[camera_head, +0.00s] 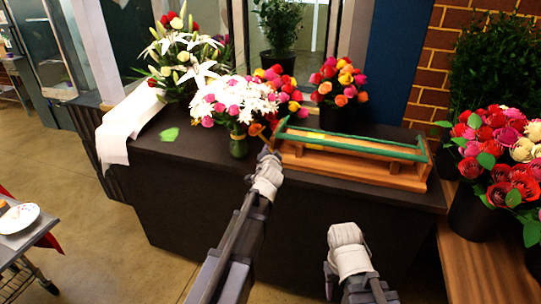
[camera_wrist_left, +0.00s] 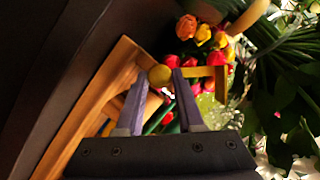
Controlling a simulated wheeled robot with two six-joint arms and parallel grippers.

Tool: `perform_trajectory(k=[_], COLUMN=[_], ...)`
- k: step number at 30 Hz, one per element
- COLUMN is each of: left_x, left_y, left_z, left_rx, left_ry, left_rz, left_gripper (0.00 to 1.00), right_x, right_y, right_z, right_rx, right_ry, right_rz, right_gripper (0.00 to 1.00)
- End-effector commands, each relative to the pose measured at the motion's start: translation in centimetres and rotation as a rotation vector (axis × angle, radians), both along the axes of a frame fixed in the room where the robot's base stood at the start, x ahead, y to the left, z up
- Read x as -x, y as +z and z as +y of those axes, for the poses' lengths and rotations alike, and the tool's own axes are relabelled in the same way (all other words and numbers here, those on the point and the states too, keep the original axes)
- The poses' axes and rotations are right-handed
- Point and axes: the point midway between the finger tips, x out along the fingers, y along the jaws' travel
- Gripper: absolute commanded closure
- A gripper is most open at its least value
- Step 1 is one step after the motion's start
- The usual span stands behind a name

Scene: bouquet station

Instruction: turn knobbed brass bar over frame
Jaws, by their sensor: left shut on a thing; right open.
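The wooden frame (camera_head: 350,170) stands on the dark counter, with a green bar (camera_head: 350,143) along its top; its wood also shows in the left wrist view (camera_wrist_left: 88,105). My left gripper (camera_head: 267,152) is at the frame's left end. In the left wrist view, the round knob of the brass bar (camera_wrist_left: 160,75) lies between the fingertips of my left gripper (camera_wrist_left: 160,88), which is shut on it. A yellowish arm runs from there to the right. In the head view my left gripper hides the knob. My right gripper (camera_head: 345,234) is open, in front of the counter, away from the frame.
A vase of white and pink flowers (camera_head: 238,106) stands close left of my left gripper. More bouquets stand behind the frame. Buckets of roses (camera_head: 500,150) stand at the right.

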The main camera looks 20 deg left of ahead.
Motion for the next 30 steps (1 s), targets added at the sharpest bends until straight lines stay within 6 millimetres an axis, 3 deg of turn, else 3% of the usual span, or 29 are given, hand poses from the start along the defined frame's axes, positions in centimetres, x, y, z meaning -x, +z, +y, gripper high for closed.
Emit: perform_trajectory(k=[18,30], left_x=[0.2,0.2], left_y=[-0.9,-0.8], left_z=[-0.2,-0.2], left_rx=[-0.546,-0.739], left_ry=[0.004,0.003], left_rz=[-0.016,-0.022], left_gripper=[1.00,1.00], right_x=[0.0,0.0], right_y=[-4.8,-6.4], right_z=[0.0,0.0], right_rx=[0.000,0.000], right_ry=[0.000,0.000], right_rz=[0.000,0.000], right_gripper=[0.50,0.50])
